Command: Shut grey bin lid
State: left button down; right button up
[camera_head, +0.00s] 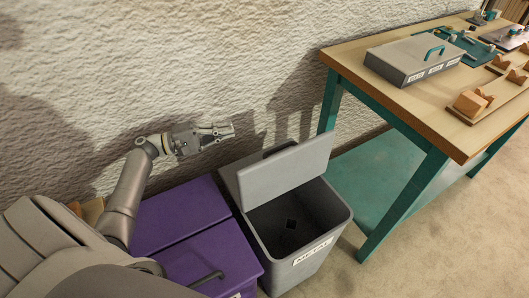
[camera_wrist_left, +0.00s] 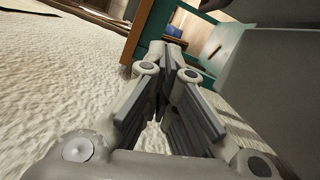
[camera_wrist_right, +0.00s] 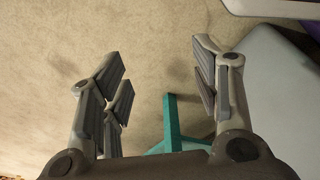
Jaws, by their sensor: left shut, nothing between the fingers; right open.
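The grey bin (camera_head: 305,228) stands between the purple bin and the workbench, with a white label on its front. Its grey lid (camera_head: 290,167) is raised and tilted, so the dark inside shows. My left gripper (camera_head: 230,130) is shut and empty, above and behind the lid near the wall, apart from it in the head view. In the left wrist view a grey panel, likely the lid (camera_wrist_left: 280,90), fills the right side beside the left gripper (camera_wrist_left: 172,55). My right gripper (camera_wrist_right: 160,65) is open and empty over the floor; it is out of the head view.
A purple bin (camera_head: 180,217) with a dark handle stands left of the grey bin. The workbench (camera_head: 440,100), with teal legs, stands to the right and carries a grey case (camera_head: 412,60) and several wooden blocks. The textured wall is close behind the bins.

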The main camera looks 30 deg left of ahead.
pick_arm(q)
notch_tip(320, 180, down, 6)
jog(key=b, duration=0.4)
pick_arm(e)
jog(key=w+r, duration=0.3)
pick_arm(q)
jog(key=w+d+p, duration=0.1)
jog(key=w+d, duration=0.4)
jog(key=d, duration=0.5)
jog(key=shift+w+r, duration=0.25)
jog(key=shift+r, duration=0.15)
pick_arm(e)
jog(key=shift+s+a+f, duration=0.1)
jog(key=shift+s+f, duration=0.1)
jog(key=shift+f, duration=0.55)
jog(key=shift+s+a+f, duration=0.1)
jog(key=shift+s+f, duration=0.05)
jog(key=shift+f, duration=0.55)
jog(key=shift+s+a+f, duration=0.1)
jog(key=shift+s+f, duration=0.1)
jog(key=shift+f, duration=0.55)
pick_arm(q)
jog(key=shift+d, duration=0.15)
